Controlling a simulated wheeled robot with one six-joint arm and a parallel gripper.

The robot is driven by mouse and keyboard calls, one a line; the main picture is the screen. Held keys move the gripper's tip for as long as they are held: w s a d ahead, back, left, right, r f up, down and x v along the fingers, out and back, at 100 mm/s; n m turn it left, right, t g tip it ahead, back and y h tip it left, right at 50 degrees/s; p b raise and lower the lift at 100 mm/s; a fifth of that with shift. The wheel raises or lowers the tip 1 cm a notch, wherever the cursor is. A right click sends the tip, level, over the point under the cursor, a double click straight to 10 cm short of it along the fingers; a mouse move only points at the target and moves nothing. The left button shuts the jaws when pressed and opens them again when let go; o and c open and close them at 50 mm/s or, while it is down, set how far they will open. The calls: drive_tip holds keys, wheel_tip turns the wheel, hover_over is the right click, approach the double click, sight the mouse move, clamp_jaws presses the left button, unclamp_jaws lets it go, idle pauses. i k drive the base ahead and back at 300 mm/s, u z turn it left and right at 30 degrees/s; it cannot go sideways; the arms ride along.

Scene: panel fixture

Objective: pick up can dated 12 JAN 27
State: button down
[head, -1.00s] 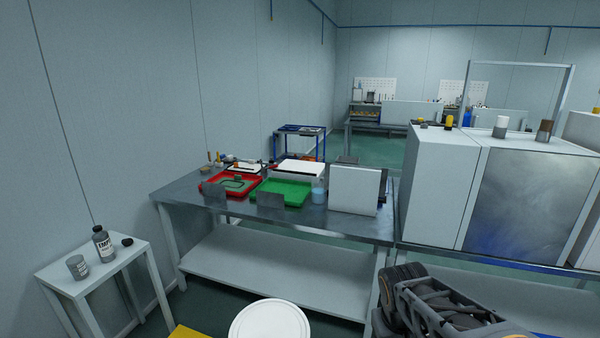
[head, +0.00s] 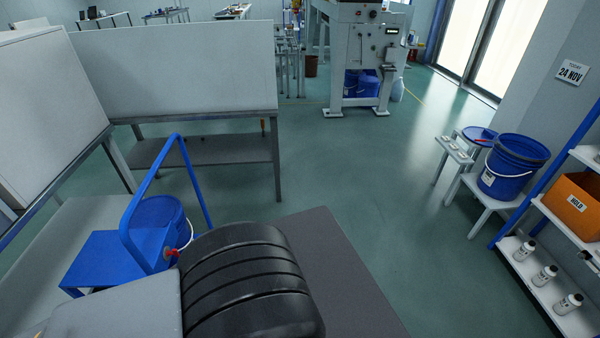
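No can with a readable date of 12 JAN 27 shows in the head view. Several small white labelled containers (head: 545,275) stand on the low shelf at the right edge; their labels are too small to read, and I cannot tell if they are cans or bottles. My gripper's fingers are not in view. A black ribbed part at the bottom looks like part of my arm, apart from all these things.
A blue bucket (head: 513,168) stands on a low white stand at right, beside an orange bin (head: 572,205). White panels (head: 180,70) and a blue-railed stand (head: 118,258) are left. Green floor (head: 350,170) is clear mid-view.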

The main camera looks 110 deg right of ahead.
sight(526, 249)
drive_tip(key=z, duration=5.2)
drive_tip(key=i, duration=1.2)
drive_tip(key=u, duration=0.8)
drive_tip(key=i, duration=1.95)
drive_tip(key=z, duration=0.55)
drive_tip(key=i, duration=1)
drive_tip(key=z, duration=1.5)
drive_tip(key=i, duration=0.8)
drive_tip(key=z, duration=0.45)
